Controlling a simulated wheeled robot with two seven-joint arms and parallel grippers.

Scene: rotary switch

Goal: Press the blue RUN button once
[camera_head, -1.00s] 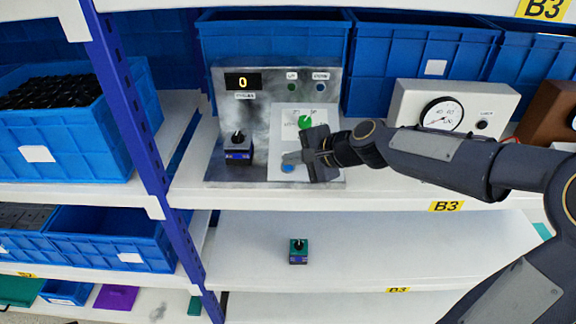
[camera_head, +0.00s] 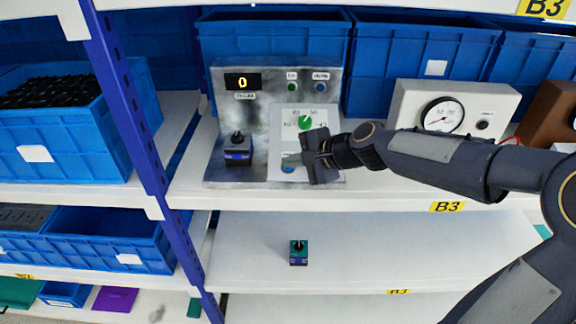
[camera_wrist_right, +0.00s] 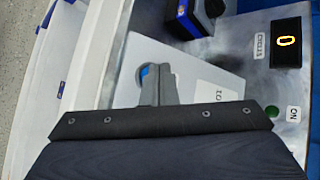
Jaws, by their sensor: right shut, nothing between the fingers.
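The metal control panel (camera_head: 262,95) stands on the shelf. A blue button (camera_head: 288,168) sits low on its white plate, partly covered by my fingers; its label cannot be read. In the right wrist view the blue button (camera_wrist_right: 145,73) shows just beside the finger tips. My right gripper (camera_head: 292,160) is shut and empty, its tips at or just above the button; I cannot tell whether they touch. It also shows in the right wrist view (camera_wrist_right: 158,78). The panel's display (camera_head: 242,82) reads 0. My left gripper is not in view.
A green rotary knob (camera_head: 305,122) is just above my gripper on the white plate. A black-and-blue switch block (camera_head: 238,148) stands left of the plate. A gauge box (camera_head: 455,108) stands to the right. Blue bins (camera_head: 275,40) line the back. A blue upright (camera_head: 130,110) is at left.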

